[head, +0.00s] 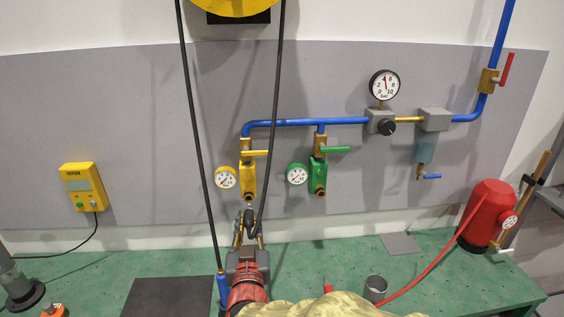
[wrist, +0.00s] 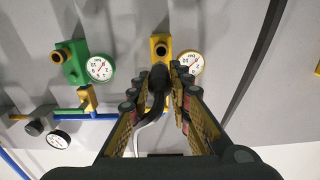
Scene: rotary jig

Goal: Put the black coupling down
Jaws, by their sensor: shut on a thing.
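The black coupling (wrist: 157,82) sits between the fingers of my gripper (wrist: 160,98) in the wrist view. My gripper is shut on it. In the head view my gripper (head: 248,238) is in front of the panel, just below the yellow valve block (head: 249,180), and the dark coupling (head: 250,218) shows at its tips. In the wrist view the coupling's far end lies close to the yellow block (wrist: 160,48); I cannot tell whether they touch. The fingers hide part of the coupling.
A green valve block (head: 318,177) and two small gauges are beside the yellow one. Black hoses hang past my arm. The green bench (head: 330,260) carries a dark mat (head: 165,296), a grey cup (head: 375,288), a grey plate (head: 401,243) and a red tank (head: 487,213).

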